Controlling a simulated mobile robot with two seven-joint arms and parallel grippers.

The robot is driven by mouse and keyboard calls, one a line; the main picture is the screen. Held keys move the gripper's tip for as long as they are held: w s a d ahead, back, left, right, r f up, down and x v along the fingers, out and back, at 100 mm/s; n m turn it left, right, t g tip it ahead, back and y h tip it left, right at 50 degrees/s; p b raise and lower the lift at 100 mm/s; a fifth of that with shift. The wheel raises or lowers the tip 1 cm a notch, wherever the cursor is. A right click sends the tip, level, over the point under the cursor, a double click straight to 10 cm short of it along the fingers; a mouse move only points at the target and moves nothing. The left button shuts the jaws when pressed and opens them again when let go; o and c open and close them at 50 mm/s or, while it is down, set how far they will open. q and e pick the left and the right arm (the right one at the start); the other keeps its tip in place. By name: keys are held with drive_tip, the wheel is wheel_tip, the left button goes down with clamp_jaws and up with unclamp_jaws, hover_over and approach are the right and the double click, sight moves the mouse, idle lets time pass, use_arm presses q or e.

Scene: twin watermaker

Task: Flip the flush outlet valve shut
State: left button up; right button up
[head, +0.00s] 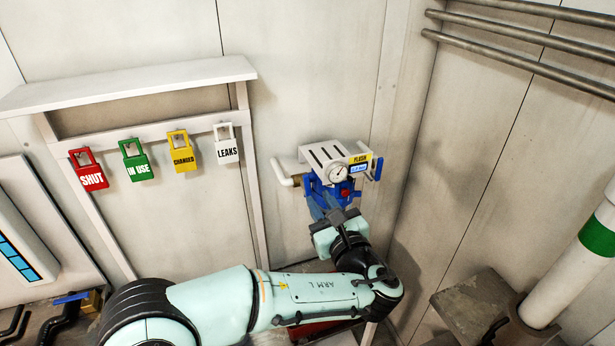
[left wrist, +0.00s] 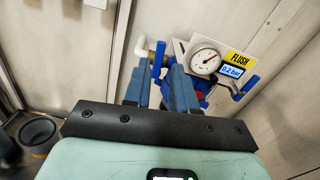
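The flush unit is a white bracket (head: 325,154) with a round gauge (head: 337,174), a yellow FLUSH label (head: 359,158) and a blue body on the back wall. A blue lever (head: 379,168) stands upright at its right end; it also shows in the left wrist view (left wrist: 246,86), tilted. Another blue lever (left wrist: 158,60) is at the left end by the white pipe, partly behind my fingers. No label shows which is the outlet. My left gripper (head: 322,204) is just below and in front of the unit, fingers apart (left wrist: 161,88). Contact with the left lever cannot be told.
Red, green, yellow and white tags (head: 140,160) hang on a rail under a shelf (head: 130,84) at left. Pipes (head: 520,50) run along the right wall. A white pipe with a green band (head: 575,255) stands at lower right. A bucket (left wrist: 38,132) is on the floor.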

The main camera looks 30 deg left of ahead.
sight(307, 180)
use_arm(q)
drive_tip(key=p+x, duration=0.1)
drive_tip(key=x, duration=0.8)
drive_tip(key=shift+w+a, duration=0.15)
drive_tip(key=shift+w, duration=0.1)
use_arm(e)
drive_tip(key=shift+w+r, duration=0.5)
drive_tip(key=shift+r, duration=0.4)
use_arm(q)
clamp_jaws()
drive_tip(key=shift+w+d+r+m+p, duration=0.2)
drive_tip(key=shift+w+d+m+p, duration=0.1)
drive_tip(key=shift+m+p, duration=0.65)
drive_tip(key=shift+f, duration=0.2)
unclamp_jaws()
use_arm(e)
drive_tip(key=shift+w+r, duration=0.35)
drive_tip(key=shift+r, duration=0.2)
drive_tip(key=shift+w+r, duration=0.3)
drive_tip(key=shift+r, duration=0.25)
